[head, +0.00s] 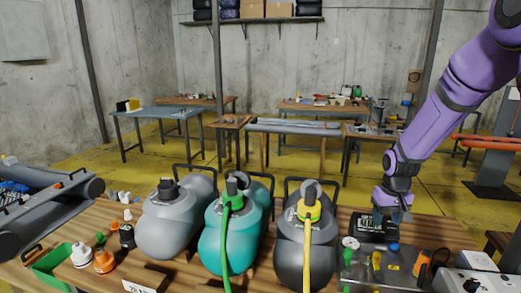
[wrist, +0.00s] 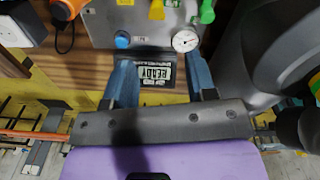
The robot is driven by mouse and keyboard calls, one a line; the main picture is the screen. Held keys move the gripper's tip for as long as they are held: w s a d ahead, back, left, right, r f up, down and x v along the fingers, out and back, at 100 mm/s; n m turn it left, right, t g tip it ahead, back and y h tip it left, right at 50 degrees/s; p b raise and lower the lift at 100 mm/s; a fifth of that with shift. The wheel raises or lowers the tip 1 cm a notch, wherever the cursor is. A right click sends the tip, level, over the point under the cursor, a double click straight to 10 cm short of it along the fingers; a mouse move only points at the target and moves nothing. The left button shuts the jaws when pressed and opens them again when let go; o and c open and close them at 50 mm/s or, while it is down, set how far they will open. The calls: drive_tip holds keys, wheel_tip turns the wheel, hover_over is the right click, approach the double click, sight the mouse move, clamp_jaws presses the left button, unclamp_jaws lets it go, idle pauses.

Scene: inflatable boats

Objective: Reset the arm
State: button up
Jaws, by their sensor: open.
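My purple arm reaches down from the upper right in the head view. My gripper (head: 393,213) is low over the back of the grey control panel (head: 408,270), near a black display box (head: 372,228). In the wrist view my gripper (wrist: 160,68) is open, with its two blue fingers apart and no object held. The display (wrist: 158,74) reads "READY" upside down and shows between the fingers. I cannot tell whether the fingers touch the box. A blue knob (wrist: 122,39) and a round white gauge (wrist: 185,41) lie just beyond the fingertips.
Grey (head: 165,232), teal (head: 222,250) and black (head: 303,262) inflatable boats line the wooden bench left of the panel. Green (head: 226,235) and yellow (head: 306,245) hoses join two of them. A green tray (head: 45,272) and small caps lie at left. Open yellow floor is behind.

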drive_tip(key=s+a+r+t, duration=0.1)
drive_tip(key=s+a+r, duration=0.2)
drive_tip(key=s+r, duration=0.45)
drive_tip(key=s+a+r+t, duration=0.15)
drive_tip(key=s+r, duration=0.35)
drive_tip(key=r, duration=0.6)
drive_tip(key=s+a+r+t, duration=0.1)
drive_tip(key=s+a+r, duration=0.1)
drive_tip(key=s, duration=0.6)
drive_tip(key=s+a+r+t, duration=0.1)
drive_tip(key=s+r, duration=0.3)
drive_tip(key=s, duration=0.4)
drive_tip(key=shift+s+a+r, duration=0.3)
drive_tip(key=shift+a, duration=0.15)
